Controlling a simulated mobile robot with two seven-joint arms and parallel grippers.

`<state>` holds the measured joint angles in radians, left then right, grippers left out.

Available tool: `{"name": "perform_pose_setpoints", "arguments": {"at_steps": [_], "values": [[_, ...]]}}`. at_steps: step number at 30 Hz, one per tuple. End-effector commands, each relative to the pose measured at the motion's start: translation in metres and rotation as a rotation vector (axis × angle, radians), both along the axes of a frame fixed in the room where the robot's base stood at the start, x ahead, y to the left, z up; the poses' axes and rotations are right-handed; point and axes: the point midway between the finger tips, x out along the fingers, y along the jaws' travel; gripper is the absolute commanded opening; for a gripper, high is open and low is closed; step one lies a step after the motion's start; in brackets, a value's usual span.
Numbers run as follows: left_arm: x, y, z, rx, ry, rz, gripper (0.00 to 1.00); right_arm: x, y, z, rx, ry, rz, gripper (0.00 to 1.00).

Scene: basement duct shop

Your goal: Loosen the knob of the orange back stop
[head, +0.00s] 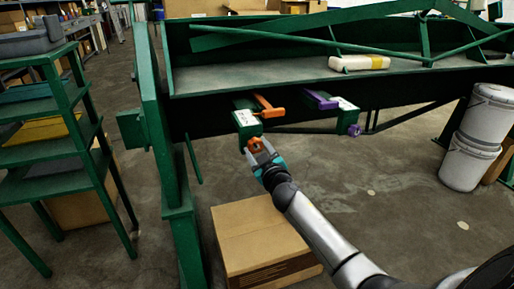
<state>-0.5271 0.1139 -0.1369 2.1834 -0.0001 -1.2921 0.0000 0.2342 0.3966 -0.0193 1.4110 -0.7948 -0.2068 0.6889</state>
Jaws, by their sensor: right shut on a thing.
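The orange back stop (268,106) sits on a green bar under the front of the green machine, beside a white label. My right gripper (255,146) is at the front end of that bar, just below the label. It is shut on the orange knob (256,144), which is mostly hidden by the fingers. A purple back stop (321,100) sits on a second bar to the right, with its purple knob (354,130) in plain view. My left gripper is not in view.
A cardboard box (259,237) stands on the floor below my right arm. A green shelf rack (69,150) stands at the left. White buckets (470,161) are stacked at the right. A pale wrapped block (359,62) lies on the machine bed.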

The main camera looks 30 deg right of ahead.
Motion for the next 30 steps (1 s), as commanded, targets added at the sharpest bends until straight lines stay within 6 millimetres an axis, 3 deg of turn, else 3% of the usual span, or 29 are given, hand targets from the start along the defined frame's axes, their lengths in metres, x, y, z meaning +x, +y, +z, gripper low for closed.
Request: {"name": "perform_pose_setpoints", "arguments": {"at_steps": [30], "values": [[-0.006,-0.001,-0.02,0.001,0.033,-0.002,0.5,0.0,0.0,-0.001,-0.944,0.229,0.0,0.02]]}}
